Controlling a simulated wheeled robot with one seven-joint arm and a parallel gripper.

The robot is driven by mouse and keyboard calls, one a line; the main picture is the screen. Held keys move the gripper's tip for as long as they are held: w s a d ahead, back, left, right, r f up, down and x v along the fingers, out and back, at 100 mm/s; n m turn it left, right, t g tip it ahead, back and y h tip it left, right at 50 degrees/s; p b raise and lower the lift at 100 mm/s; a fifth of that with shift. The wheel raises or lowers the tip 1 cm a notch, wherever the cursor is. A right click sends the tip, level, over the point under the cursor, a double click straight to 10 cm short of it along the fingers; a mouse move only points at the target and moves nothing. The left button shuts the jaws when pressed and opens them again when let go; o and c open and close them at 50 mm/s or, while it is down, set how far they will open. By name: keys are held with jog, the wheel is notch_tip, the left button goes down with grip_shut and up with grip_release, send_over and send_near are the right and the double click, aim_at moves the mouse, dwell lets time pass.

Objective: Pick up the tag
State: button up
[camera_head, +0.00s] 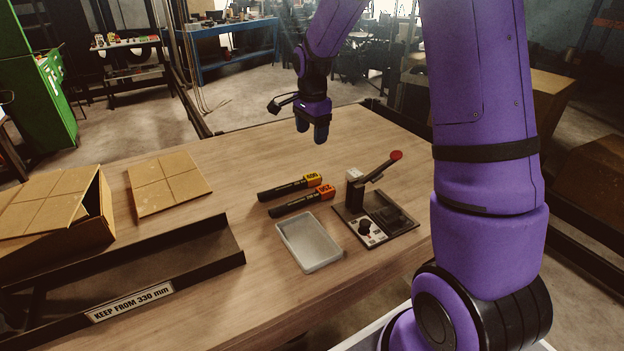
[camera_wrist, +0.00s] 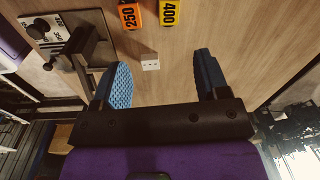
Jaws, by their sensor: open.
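A small white block with dark dots (camera_wrist: 150,64), which may be the tag, lies on the wooden table in the wrist view, between my fingers in the picture. In the head view a small white patch (camera_head: 354,172) shows at the crimper's post and may be the same thing. My gripper (camera_head: 312,132) is open and empty above the far part of the table; its two blue fingers also show in the wrist view (camera_wrist: 161,64). Two dark hoses lie side by side, one with a yellow end label (camera_head: 313,180) and one with an orange "250" label (camera_head: 325,191).
The hose crimper (camera_head: 375,222) with its raised red-knobbed lever (camera_head: 396,156) stands right of the hoses. A pale tray (camera_head: 308,243) lies in front of them. A long dark trough (camera_head: 130,270), a cardboard box (camera_head: 60,215) and a flat cardboard piece (camera_head: 168,183) are at left.

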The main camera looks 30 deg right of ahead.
jog(key=m, duration=0.2)
send_over(312, 176)
notch_tip(312, 176, down, 6)
jog(key=r, duration=0.1)
jog(key=shift+g, duration=0.3)
jog(key=shift+f, duration=5.45)
jog(key=c, duration=1)
